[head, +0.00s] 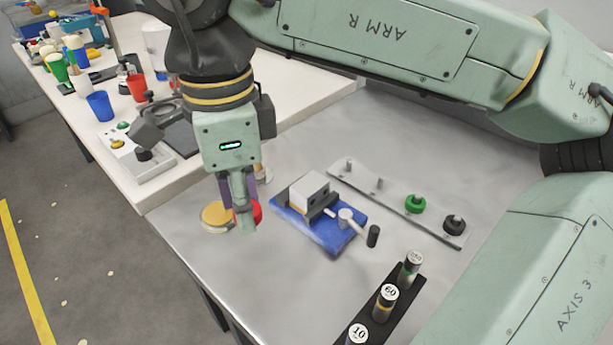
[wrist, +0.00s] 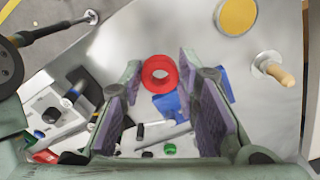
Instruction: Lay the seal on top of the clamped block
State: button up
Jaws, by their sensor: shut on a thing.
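The seal is a red ring (wrist: 160,73), gripped between the fingertips of my gripper (wrist: 161,76), its hole showing in the wrist view. In the head view my gripper (head: 246,216) points down, and only part of the red seal (head: 257,212) shows beside the fingers. The clamped block (head: 309,191) is pale, sitting in a dark vise on a blue base (head: 325,238). It stands right of my gripper, apart from the seal, and its top is bare. In the wrist view blue parts (wrist: 168,106) show behind the seal; the block is not clear there.
A yellow disc (head: 217,214) lies left of my gripper. A pale rail (head: 392,196) with pegs and green and black knobs lies behind the vise. A black rack (head: 372,318) of labelled cylinders stands in front. A white table (head: 282,103) with cups and a control box adjoins.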

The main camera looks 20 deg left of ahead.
jog(key=p, duration=0.3)
send_over(307, 183)
jog(key=s, duration=0.1)
jog(key=shift+f, duration=0.55)
jog(key=f, duration=0.1)
jog(key=w+f+p, duration=0.1)
jog(key=f, duration=0.1)
jog(key=shift+f, duration=0.5)
jog(key=o, duration=0.8)
jog(key=shift+r, duration=0.1)
jog(key=shift+r, duration=0.25)
notch_tip(307, 183, up, 12)
jog(key=shift+f+b, duration=0.15)
jog(key=shift+b, duration=0.3)
jog(key=shift+s, duration=0.1)
